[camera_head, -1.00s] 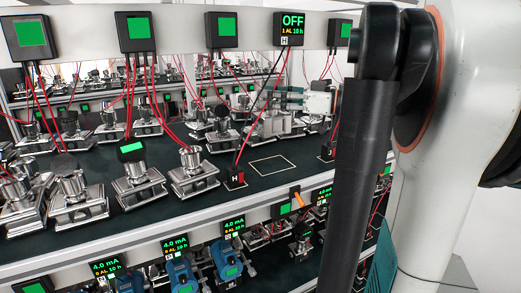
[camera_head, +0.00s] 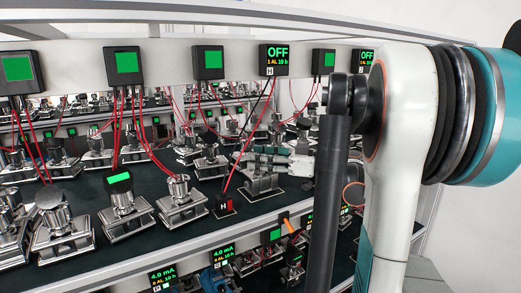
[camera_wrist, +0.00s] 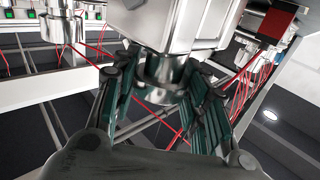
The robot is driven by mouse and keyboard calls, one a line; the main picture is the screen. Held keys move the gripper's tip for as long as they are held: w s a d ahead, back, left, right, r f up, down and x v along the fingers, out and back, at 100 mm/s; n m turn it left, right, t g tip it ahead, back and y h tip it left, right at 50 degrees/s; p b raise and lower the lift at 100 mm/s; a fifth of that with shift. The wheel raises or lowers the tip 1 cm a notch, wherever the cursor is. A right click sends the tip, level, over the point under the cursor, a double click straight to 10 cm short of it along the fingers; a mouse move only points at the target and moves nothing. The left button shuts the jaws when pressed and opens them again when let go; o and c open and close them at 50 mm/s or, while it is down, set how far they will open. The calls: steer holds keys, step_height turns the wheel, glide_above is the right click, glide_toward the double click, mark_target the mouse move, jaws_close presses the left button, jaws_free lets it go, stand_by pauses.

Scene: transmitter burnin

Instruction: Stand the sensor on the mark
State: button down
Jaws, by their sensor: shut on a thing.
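I cannot tell whether the base touches the shelf. My gripper (camera_head: 255,157) reaches in from the right and is shut on the sensor. In the wrist view its teal-padded fingers (camera_wrist: 167,88) close around the sensor's round metal neck (camera_wrist: 160,72), with the blocky body (camera_wrist: 150,22) beyond.
Similar instruments, such as one with a green screen (camera_head: 121,192), crowd the dark shelf (camera_head: 150,238) to the left. Red wires hang from black display boxes above; one box reads OFF (camera_head: 275,60). A lower shelf holds blue units (camera_head: 217,280). My arm hides the shelf's right part.

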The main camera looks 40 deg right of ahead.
stand_by(0.3)
steer(key=c, duration=0.9)
jaws_free()
steer(key=shift+s+f, duration=0.1)
steer(key=shift+c, duration=0.2)
steer(key=b+v, duration=0.3)
steer(key=v, duration=0.9)
